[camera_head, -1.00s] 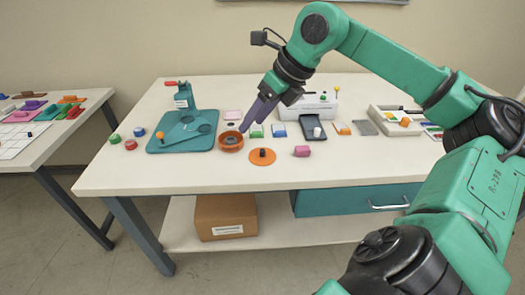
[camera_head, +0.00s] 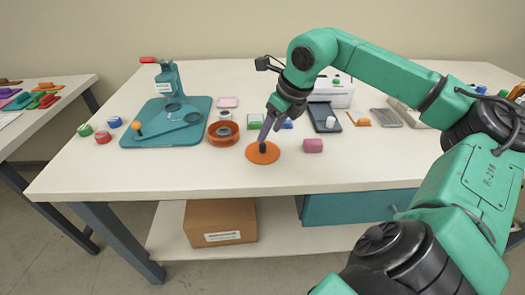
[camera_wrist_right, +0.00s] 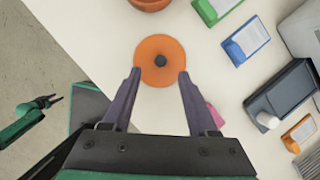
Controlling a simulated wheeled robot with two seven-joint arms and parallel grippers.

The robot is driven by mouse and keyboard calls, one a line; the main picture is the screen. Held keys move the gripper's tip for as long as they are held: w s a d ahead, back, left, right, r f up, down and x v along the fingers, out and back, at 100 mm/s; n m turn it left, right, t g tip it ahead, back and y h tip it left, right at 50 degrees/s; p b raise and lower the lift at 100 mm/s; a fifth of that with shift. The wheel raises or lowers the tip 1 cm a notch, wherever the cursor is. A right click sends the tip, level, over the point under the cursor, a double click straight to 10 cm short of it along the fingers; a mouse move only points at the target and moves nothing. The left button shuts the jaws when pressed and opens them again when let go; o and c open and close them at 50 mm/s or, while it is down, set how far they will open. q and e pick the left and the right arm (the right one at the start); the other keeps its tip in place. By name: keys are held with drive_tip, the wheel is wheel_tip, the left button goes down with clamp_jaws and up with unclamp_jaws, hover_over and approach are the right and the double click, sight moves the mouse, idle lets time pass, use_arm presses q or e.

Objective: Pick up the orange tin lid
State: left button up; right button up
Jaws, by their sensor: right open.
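The orange tin lid (camera_head: 254,156) is a flat orange disc with a dark knob in its middle. It lies on the pale table near the front edge. My right gripper (camera_head: 264,143) points down at the knob, and its fingers partly cover it in the head view. In the right wrist view the lid (camera_wrist_right: 148,75) lies just beyond the open fingertips (camera_wrist_right: 160,72), with the knob roughly centred between them. Nothing is held. Contact cannot be told. A small green arm with a dark gripper (camera_wrist_right: 42,103), seemingly my left one, shows over the floor.
An orange-brown bowl (camera_head: 212,139) stands behind and left of the lid. A pink block (camera_head: 313,146) lies to its right. A teal press (camera_head: 160,132) stands further left. Colored blocks and a dark tray (camera_head: 325,112) are behind. The table front is clear.

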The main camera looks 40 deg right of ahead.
sight(264, 145)
drive_tip(key=p+x, duration=0.1)
drive_tip(key=x, duration=0.4)
drive_tip(key=shift+w+f, duration=0.1)
drive_tip(key=shift+f, duration=0.05)
drive_tip(key=shift+w+f, duration=0.15)
drive_tip(key=shift+f, duration=0.2)
drive_tip(key=shift+r, duration=0.1)
clamp_jaws()
drive_tip(key=shift+r, duration=0.1)
